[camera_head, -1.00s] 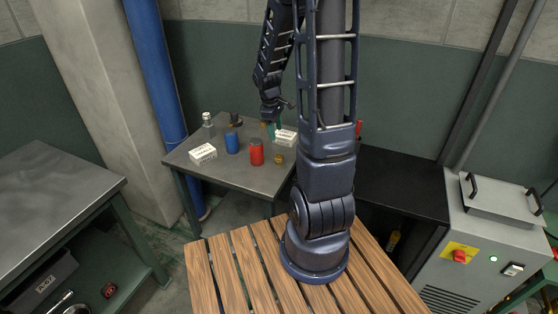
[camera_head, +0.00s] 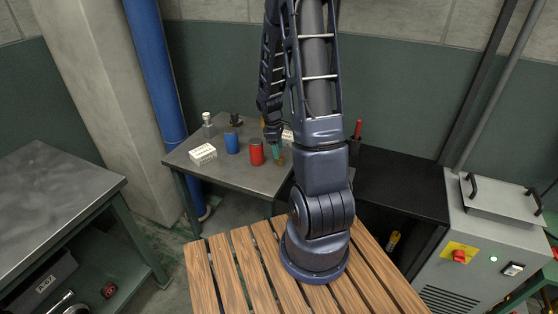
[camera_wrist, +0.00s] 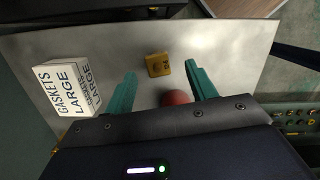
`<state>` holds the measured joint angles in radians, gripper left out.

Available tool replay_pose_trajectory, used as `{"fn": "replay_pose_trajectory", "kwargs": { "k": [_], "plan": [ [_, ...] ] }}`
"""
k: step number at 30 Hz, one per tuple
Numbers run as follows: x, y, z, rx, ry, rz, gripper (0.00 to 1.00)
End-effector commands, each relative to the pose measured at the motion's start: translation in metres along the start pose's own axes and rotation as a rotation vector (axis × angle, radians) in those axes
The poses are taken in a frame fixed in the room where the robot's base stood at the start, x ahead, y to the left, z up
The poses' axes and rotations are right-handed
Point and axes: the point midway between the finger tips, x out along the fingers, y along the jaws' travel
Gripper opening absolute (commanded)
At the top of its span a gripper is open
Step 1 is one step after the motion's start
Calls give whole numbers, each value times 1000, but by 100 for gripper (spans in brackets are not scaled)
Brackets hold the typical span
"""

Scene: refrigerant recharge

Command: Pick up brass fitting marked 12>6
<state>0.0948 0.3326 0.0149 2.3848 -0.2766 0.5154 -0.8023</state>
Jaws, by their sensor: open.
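A small yellow brass fitting (camera_wrist: 157,64) sits on the metal table (camera_wrist: 222,45) in the wrist view. Its marking is too small to read. My gripper (camera_wrist: 161,85) is open, its two teal fingers on either side of the fitting's line and apart from it, with nothing between them held. In the head view my gripper (camera_head: 278,154) is low over the table's right front part, where it hides most of the fitting.
A white box marked GASKETS LARGE (camera_wrist: 68,85) stands left of my fingers. A red can (camera_wrist: 177,98) is close by the right finger, also seen in the head view (camera_head: 256,152). A blue can (camera_head: 232,142) and another white box (camera_head: 203,153) stand further left.

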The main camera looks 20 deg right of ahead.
Motion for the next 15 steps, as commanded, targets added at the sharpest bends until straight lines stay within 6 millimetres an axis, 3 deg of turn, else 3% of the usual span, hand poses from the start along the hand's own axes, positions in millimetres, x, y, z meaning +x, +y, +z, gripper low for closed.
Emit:
{"fn": "replay_pose_trajectory", "kwargs": {
  "k": [15],
  "plan": [
    [48,4,-4,1,0,-1,56]
  ]
}}
